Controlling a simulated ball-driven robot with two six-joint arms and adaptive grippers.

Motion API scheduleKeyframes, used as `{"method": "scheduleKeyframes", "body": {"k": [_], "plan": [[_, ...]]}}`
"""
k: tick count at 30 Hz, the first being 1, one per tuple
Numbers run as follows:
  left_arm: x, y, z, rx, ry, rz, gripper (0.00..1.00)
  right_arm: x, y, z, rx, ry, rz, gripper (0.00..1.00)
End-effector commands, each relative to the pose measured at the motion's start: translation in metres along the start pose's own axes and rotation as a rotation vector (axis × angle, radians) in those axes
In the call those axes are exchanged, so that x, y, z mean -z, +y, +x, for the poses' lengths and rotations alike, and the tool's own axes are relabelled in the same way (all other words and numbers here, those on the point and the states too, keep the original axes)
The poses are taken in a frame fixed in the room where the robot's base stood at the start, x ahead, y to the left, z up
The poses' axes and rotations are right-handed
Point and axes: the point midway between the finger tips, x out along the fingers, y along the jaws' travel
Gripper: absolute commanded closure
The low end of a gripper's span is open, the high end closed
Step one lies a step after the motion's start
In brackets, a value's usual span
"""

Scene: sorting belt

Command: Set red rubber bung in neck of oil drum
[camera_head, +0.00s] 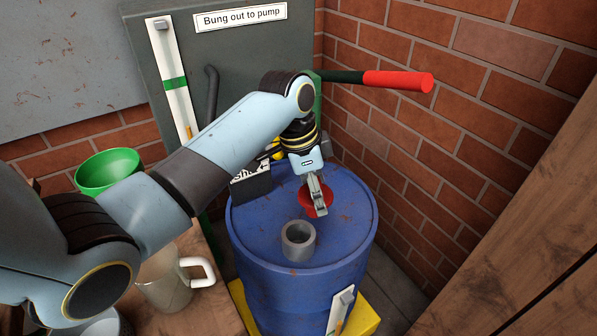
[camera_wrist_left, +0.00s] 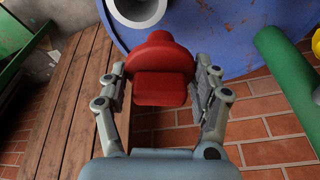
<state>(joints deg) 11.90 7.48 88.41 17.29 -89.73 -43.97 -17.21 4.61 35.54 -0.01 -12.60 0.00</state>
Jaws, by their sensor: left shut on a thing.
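The blue oil drum (camera_head: 262,215) stands upright, with a grey open neck (camera_head: 290,250) on its top. My left gripper (camera_head: 319,207) is shut on the red rubber bung (camera_head: 306,203), behind and to the right of the neck in the head view. The bung is apart from the neck. In the left wrist view the bung (camera_wrist_left: 160,72) sits between the two fingers, and the drum's neck (camera_wrist_left: 156,12) shows beyond it at the top edge. The neck's opening is empty. My right gripper is not in view.
A brick wall (camera_head: 490,130) stands close behind and right of the drum. A red-handled lever (camera_head: 398,80) reaches over the drum's far side. A green bowl (camera_head: 108,170) and a clear jug (camera_head: 168,284) stand at the left on a wooden bench (camera_head: 212,270).

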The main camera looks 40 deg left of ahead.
Motion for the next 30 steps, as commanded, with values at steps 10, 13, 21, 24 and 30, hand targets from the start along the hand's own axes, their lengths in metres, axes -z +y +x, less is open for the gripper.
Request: {"method": "scheduleKeyframes", "body": {"k": [10, 13, 21, 24, 30], "plan": [[-0.021, 0.027, -0.048, -0.112, 0.025, 0.425, 0.58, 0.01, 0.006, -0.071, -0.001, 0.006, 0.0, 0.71], [-0.026, 0.029, -0.049, -0.113, 0.025, 0.43, 0.58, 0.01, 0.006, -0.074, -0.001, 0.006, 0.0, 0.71], [-0.031, 0.03, -0.034, -0.113, 0.025, 0.428, 0.58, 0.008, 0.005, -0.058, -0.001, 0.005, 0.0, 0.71], [-0.034, 0.03, -0.024, -0.113, 0.025, 0.428, 0.58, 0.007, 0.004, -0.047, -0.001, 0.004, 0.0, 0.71], [-0.039, 0.03, -0.005, -0.113, 0.024, 0.427, 0.58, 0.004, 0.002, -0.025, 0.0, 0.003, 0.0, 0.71]]}}
